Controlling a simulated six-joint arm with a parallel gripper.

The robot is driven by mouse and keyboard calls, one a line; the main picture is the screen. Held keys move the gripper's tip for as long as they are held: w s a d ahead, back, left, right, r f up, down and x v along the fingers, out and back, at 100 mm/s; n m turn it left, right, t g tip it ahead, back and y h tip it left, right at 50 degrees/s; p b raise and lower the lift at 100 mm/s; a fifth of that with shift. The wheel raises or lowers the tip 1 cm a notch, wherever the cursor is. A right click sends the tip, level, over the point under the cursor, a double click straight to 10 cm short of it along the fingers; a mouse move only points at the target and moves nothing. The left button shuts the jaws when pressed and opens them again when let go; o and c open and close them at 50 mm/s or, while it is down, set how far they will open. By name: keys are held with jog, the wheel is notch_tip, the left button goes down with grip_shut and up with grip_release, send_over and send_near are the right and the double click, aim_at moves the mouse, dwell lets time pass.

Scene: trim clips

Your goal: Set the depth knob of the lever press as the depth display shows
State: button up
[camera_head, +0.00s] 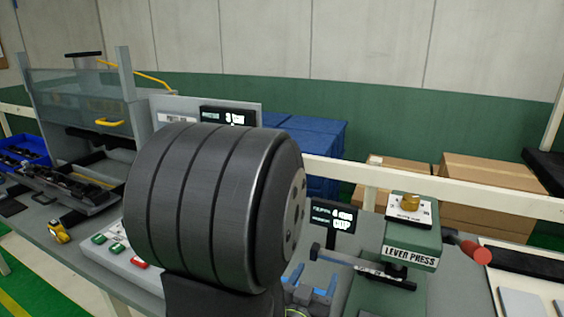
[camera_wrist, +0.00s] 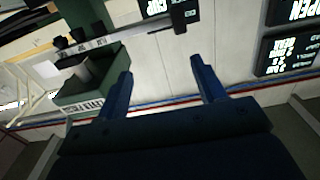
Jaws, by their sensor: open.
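The green lever press (camera_head: 412,246) stands right of centre in the head view. Its brass depth knob (camera_head: 411,201) sits on top, on a white dial plate (camera_head: 408,213) whose marks are too small to read. My gripper (camera_head: 314,284) is open and empty, low and left of the press, apart from the knob. In the wrist view my gripper (camera_wrist: 162,66) is open; the press (camera_wrist: 92,90) appears inverted to the left. The knob is not discernible there.
A red-tipped lever handle (camera_head: 476,252) juts right from the press. Another display (camera_head: 228,117) stands behind my large dark arm link, which hides much of the bench's middle. Buttons (camera_head: 115,233), a blue bin (camera_head: 22,152) and a yellow tape measure (camera_head: 58,232) lie left.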

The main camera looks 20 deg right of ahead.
aim_at(419, 198)
jog(key=w+d+r+m+g+h, duration=0.25)
jog(key=d+r+m+g, duration=0.35)
jog(key=g, duration=0.3)
jog(key=w+d+r+m+g+h, duration=0.2)
jog(key=w+d+r+m+g, duration=0.15)
jog(key=r+m+g, duration=0.4)
jog(key=shift+n+g, duration=0.65)
jog(key=x, duration=0.6)
jog(key=r+x, duration=0.1)
jog(key=x, duration=1)
jog(key=shift+s+d+r, duration=0.15)
jog(key=shift+s+d, duration=0.1)
jog(key=shift+s, duration=0.25)
jog(key=c, duration=1)
jog(key=shift+t, duration=0.3)
